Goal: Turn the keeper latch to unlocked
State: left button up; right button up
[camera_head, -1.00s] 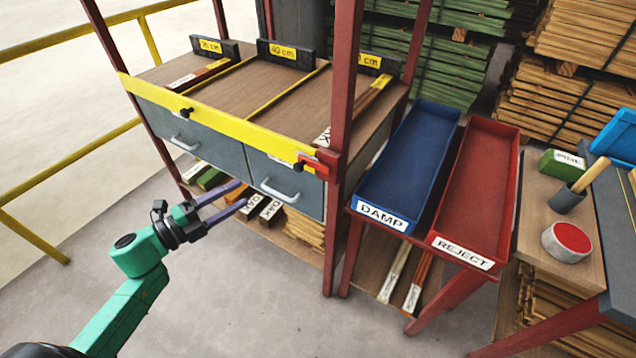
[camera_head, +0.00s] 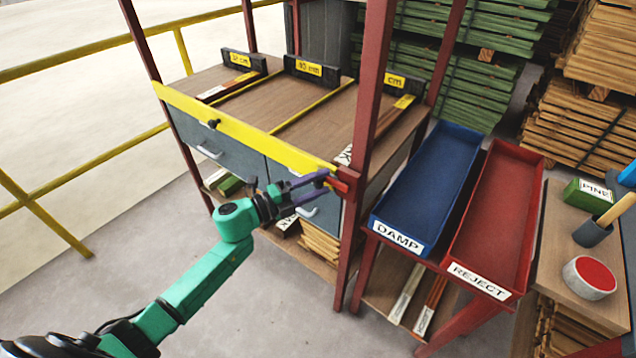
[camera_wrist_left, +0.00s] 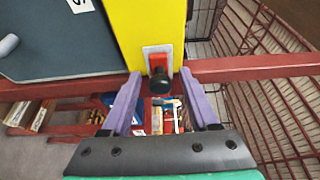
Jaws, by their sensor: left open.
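The keeper latch is a small red piece with a black knob at the right end of the yellow bar (camera_head: 235,126), against the red rack post. In the head view its red part (camera_head: 341,184) shows just beyond my fingertips. In the left wrist view the black knob (camera_wrist_left: 160,82) sits in front of a white-framed red plate on the yellow bar. My left gripper (camera_head: 325,179) is open, with its purple fingers on either side of the knob. I cannot tell whether either finger touches it. My right gripper is out of view.
Grey drawers with handles (camera_head: 209,152) sit under the yellow bar. The red rack post (camera_head: 364,130) stands close beside my fingertips. The blue DAMP tray (camera_head: 430,185) and red REJECT tray (camera_head: 500,220) are to the right. The floor at front left is clear.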

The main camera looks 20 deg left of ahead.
pick_arm(q)
jog(key=shift+c, duration=0.3)
grip_shut()
dwell(1.1)
